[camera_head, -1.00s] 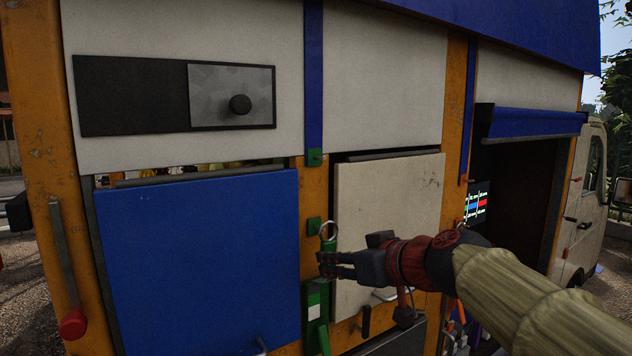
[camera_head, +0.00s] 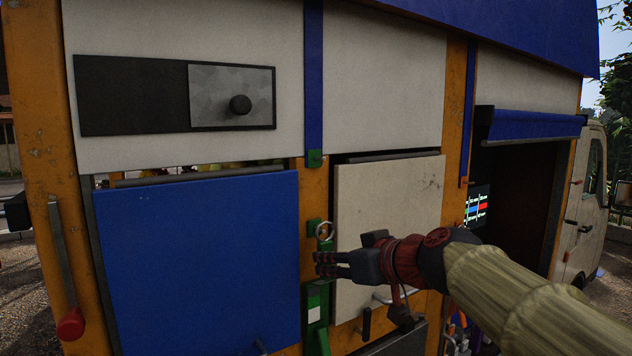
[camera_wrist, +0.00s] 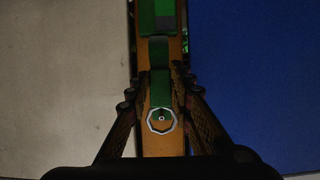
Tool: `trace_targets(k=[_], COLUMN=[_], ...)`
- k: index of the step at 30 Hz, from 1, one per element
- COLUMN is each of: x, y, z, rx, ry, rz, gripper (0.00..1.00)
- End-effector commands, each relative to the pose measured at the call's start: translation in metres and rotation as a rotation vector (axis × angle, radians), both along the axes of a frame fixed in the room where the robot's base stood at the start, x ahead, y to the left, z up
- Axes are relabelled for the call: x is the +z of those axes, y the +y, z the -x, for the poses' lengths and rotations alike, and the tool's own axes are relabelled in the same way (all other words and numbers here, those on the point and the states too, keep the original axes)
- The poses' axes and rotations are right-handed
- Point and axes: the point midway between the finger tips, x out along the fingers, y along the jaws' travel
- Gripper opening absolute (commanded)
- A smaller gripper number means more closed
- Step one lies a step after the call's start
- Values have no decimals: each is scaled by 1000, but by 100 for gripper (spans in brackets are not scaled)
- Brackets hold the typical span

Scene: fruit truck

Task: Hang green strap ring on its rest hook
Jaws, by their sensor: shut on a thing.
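The green strap (camera_head: 326,246) carries a pale metal ring (camera_head: 324,231) at its upper end. My gripper (camera_head: 320,264) is shut on the strap just below the ring. In the wrist view the strap (camera_wrist: 160,84) lies between my two fingers (camera_wrist: 160,92), and the ring (camera_wrist: 150,128) shows in front of the orange post. A small green block (camera_head: 312,226) on the post is right beside the ring and partly behind it; it may be the rest hook. I cannot tell whether the ring is around a hook or only in front of it.
A green holder with a white label (camera_head: 314,313) is on the orange post (camera_head: 313,187) below my gripper. A blue panel (camera_head: 200,260) is to the left and a cream panel (camera_head: 390,215) to the right. A red-knobbed lever (camera_head: 71,325) hangs far left.

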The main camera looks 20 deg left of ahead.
Motion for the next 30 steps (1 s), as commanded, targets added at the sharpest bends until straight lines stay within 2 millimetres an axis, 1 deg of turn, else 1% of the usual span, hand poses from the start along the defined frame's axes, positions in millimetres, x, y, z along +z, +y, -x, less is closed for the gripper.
trace_targets(k=[18, 30], x=[-3, -3], y=[13, 13], z=[-11, -12], rx=[0, 0], ry=[-1, 0], rz=[-1, 0], gripper=[0, 0])
